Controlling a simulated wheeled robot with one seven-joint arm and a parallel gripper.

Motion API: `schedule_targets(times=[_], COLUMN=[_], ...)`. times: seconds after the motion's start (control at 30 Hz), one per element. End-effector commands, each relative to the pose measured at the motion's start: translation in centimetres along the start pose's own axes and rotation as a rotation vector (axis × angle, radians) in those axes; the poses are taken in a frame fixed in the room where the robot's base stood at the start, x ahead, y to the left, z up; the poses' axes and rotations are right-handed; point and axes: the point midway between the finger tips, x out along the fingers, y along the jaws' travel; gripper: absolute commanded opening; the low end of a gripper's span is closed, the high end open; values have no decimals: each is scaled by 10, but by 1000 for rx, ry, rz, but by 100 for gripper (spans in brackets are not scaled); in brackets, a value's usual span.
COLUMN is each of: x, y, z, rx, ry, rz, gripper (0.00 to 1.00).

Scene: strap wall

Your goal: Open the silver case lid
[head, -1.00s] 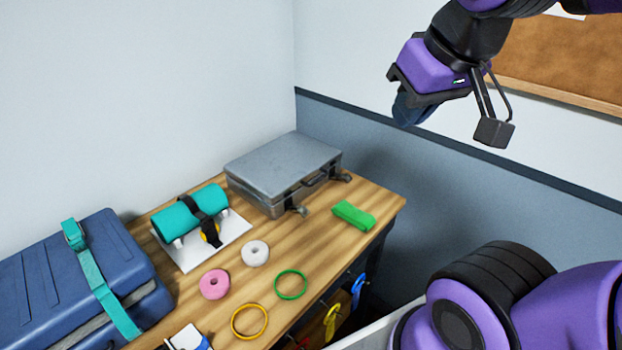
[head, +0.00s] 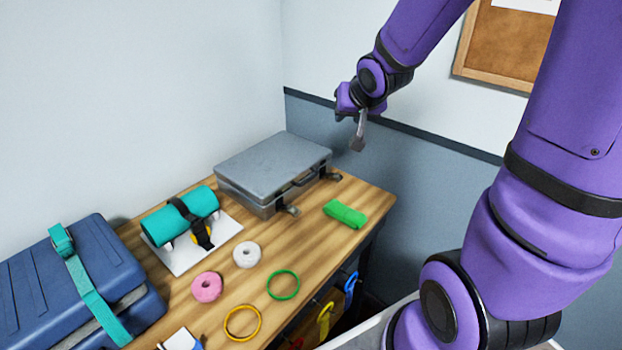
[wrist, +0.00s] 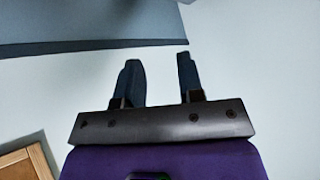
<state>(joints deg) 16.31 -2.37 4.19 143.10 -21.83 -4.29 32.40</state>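The silver case (head: 272,168) lies flat at the far end of the wooden table, with its lid down. Its handle (head: 306,179) is on the front side. Two dark latches (head: 290,210) (head: 333,177) stick out from the front face. My gripper (head: 341,114) is in the air above and to the right of the case, apart from it. In the wrist view, its two dark fingers (wrist: 160,65) are spread with nothing between them. The case does not show in the wrist view.
A green folded strap (head: 345,214) lies right of the case. A teal roll (head: 180,216) on a white board is left of it. Tape rolls (head: 247,254) and rings (head: 284,285) lie nearer. A blue case (head: 35,285) is at the left. Walls stand behind.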

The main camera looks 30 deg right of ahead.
Motion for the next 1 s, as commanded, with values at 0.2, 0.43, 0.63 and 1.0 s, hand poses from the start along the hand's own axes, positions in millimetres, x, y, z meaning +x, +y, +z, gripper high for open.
schedule_targets(times=[0.2,0.43,0.63,1.0], x=[65,120,158,196], y=[11,18,24,32], z=[11,33,61,117], rx=[117,276,451,845], ry=[23,32,22,-10], rz=[-99,-245,-393,-689], gripper=[35,35,35,35])
